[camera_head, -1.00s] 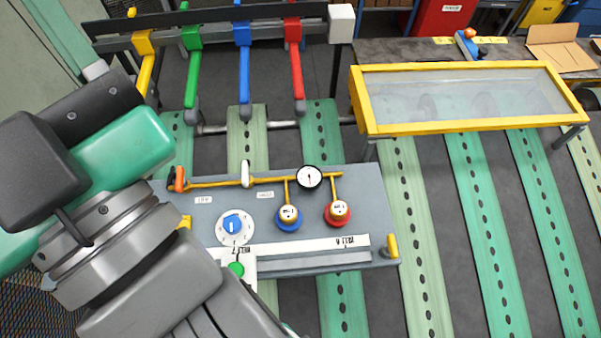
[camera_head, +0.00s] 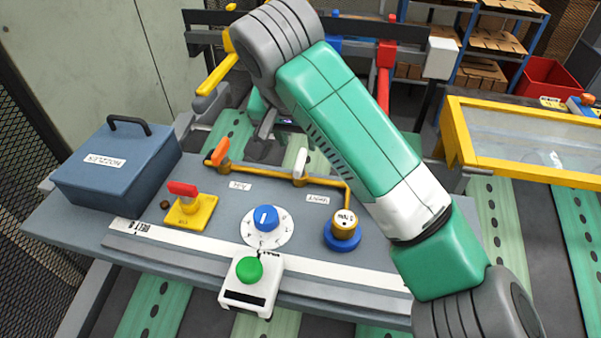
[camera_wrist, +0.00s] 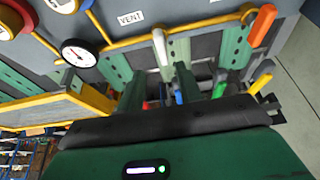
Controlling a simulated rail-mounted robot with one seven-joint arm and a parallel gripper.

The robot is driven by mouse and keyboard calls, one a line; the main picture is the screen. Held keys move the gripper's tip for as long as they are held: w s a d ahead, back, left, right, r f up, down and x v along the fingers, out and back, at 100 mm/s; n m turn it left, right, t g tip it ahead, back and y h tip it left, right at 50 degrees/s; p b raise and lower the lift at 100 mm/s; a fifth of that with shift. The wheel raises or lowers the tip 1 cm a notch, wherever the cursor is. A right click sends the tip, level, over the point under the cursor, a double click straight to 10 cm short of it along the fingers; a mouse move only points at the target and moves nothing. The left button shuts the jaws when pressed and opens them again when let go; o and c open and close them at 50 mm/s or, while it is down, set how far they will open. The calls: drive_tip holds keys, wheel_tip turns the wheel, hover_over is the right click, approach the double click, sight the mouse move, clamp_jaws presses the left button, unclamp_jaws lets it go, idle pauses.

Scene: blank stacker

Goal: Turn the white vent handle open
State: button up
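The white vent handle (camera_head: 301,163) sits on the yellow pipe above the VENT label (camera_head: 318,198), standing roughly crosswise to the pipe. In the wrist view the white handle (camera_wrist: 160,46) points down the picture toward the space between my fingers. My gripper (camera_wrist: 158,74) has its two dark green fingers apart with nothing between them. In the head view my gripper (camera_head: 264,145) hangs behind the panel's back edge, left of the handle and partly hidden by my arm. I cannot tell the exact gap, but no contact shows.
An orange handle (camera_head: 220,151) stands on the same pipe to the left, by the AIR label. A gauge (camera_wrist: 79,53) is near the handle. A blue dial (camera_head: 265,218), a green button (camera_head: 249,269), a red switch (camera_head: 183,189) and a blue box (camera_head: 118,164) occupy the panel.

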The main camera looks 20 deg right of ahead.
sight(300, 159)
drive_tip(key=b+x, duration=0.1)
drive_tip(key=x, duration=0.6)
drive_tip(key=shift+w+f, duration=0.25)
drive_tip(key=shift+f, duration=0.05)
drive_tip(key=shift+c, duration=0.3)
clamp_jaws()
